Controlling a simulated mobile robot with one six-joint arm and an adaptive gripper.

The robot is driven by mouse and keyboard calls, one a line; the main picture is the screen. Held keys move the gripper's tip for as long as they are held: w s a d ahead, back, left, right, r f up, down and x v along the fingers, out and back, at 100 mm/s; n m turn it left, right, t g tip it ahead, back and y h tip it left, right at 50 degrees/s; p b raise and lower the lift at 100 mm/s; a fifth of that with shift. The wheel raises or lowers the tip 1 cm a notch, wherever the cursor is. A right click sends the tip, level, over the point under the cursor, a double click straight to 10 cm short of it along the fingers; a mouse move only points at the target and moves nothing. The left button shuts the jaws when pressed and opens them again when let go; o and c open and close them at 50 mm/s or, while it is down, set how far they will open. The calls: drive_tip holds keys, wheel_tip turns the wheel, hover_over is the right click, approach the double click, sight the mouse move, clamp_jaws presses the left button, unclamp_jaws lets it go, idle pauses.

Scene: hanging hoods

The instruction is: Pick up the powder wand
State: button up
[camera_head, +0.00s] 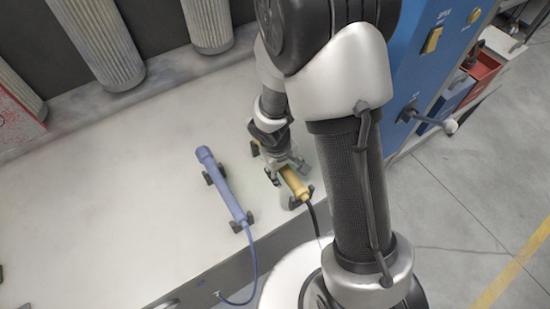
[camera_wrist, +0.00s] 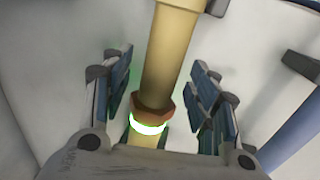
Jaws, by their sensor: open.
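Two wands lie on dark cradles on the pale bench, and I cannot tell by label which is the powder wand. The yellow wand (camera_head: 295,183) has a dark cable at its near end. The blue wand (camera_head: 224,186) lies to its left with a blue cable. My gripper (camera_head: 287,171) is open over the yellow wand. In the wrist view, the yellow wand (camera_wrist: 171,55) runs between the two blue-padded fingers, with a gap on each side. A brown collar and a bright ring show on it. The blue wand (camera_wrist: 292,132) is at the right edge. My arm hides some of the yellow wand's far end.
The pale bench top (camera_head: 120,195) is clear on the left.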

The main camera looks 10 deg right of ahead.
drive_tip(key=shift+c, duration=0.3)
clamp_jaws()
idle(0.3)
drive_tip(key=shift+r, duration=0.1)
wheel_tip(320, 180, up, 25)
drive_tip(key=p, duration=1.2)
